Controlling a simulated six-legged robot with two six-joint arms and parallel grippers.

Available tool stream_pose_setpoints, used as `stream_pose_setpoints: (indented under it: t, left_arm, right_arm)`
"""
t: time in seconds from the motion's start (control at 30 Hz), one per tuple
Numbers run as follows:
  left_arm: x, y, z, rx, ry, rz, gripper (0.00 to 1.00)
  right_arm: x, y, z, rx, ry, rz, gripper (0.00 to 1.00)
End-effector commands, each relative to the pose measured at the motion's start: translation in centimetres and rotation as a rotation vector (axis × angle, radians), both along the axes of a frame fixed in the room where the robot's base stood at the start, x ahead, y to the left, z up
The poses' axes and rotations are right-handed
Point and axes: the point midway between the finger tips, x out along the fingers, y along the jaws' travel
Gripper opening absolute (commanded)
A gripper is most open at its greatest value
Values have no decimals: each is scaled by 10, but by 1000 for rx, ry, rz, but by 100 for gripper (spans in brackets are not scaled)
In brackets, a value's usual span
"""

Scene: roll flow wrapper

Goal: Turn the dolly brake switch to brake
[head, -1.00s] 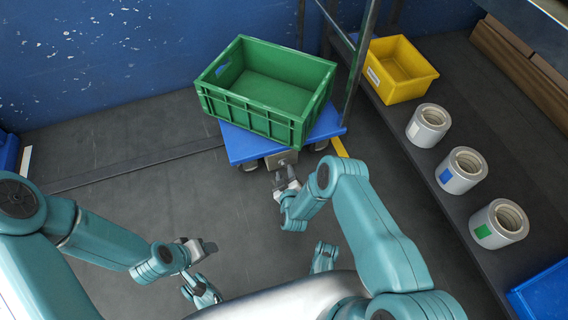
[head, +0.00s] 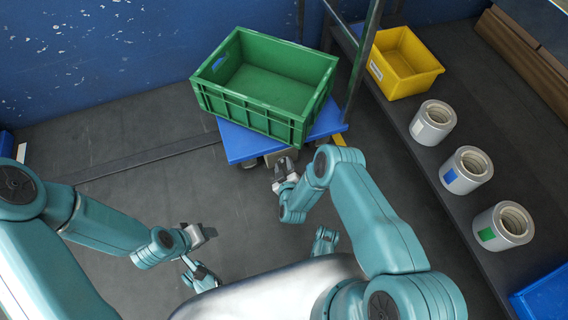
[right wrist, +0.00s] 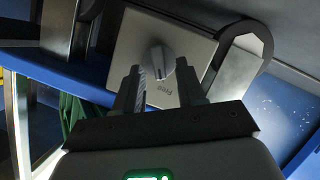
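The blue dolly (head: 240,145) stands on the floor under a green crate (head: 245,112). My right gripper (head: 285,168) is at the near side of the dolly. In the right wrist view its two fingers (right wrist: 158,78) are apart, one on each side of the knob in the picture; contact cannot be told. My left gripper (head: 197,235) hangs over bare floor, far from the dolly.
Dolly casters (right wrist: 245,50) flank the plate. A shelf on the right holds a yellow bin (head: 405,68) and several white rolls (head: 433,122). A metal post (head: 360,65) stands beside the crate. The floor (head: 120,180) left of the dolly is clear.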

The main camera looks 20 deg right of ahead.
Motion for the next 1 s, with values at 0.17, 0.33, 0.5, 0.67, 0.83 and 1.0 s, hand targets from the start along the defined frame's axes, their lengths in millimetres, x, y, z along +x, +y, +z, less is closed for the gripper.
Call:
stream_pose_setpoints:
  t: [0.17, 0.33, 0.5, 0.67, 0.83, 1.0]
  left_arm:
    - [0, 0, 0, 0, 0, 0, 55]
    - [0, 0, 0, 0, 0, 0, 55]
    - [0, 0, 0, 0, 0, 0, 55]
    - [0, 0, 1, 0, 1, 0, 55]
    - [-2, 0, 3, -1, 6, -1, 55]
    - [-3, -1, 4, -2, 10, -2, 55]
  right_arm:
    - [-1, 0, 0, 0, 0, 0, 39]
    - [-1, 0, 0, 0, 0, 0, 0]
    - [2, 0, 0, 1, -1, 0, 0]
    - [2, -1, 1, 22, -1, 2, 0]
    - [2, -3, 2, 93, 2, 1, 0]
    - [3, -5, 3, 219, 5, 0, 0]
